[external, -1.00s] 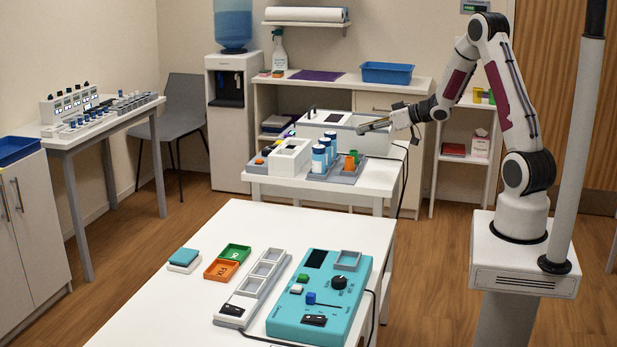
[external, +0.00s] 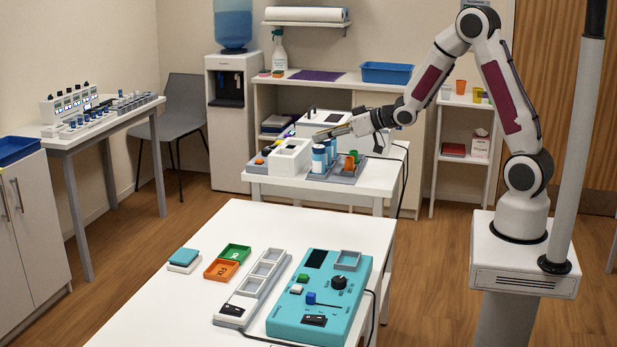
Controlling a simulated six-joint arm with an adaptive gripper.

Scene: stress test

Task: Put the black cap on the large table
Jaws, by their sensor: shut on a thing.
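The large white table (external: 180,300) stands in the foreground. My gripper (external: 318,136) is over the smaller table behind it, just above the blue-and-white bottles and beside the white block with slots. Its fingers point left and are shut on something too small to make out. I cannot pick out the black cap for certain; it may be hidden between the fingers.
The smaller table (external: 375,183) holds a white block (external: 290,158), bottles (external: 319,160) and orange and green cups on a grey tray. The large table holds a teal device (external: 322,285), a grey tray strip (external: 250,290) and small orange and green trays. Its left front is clear.

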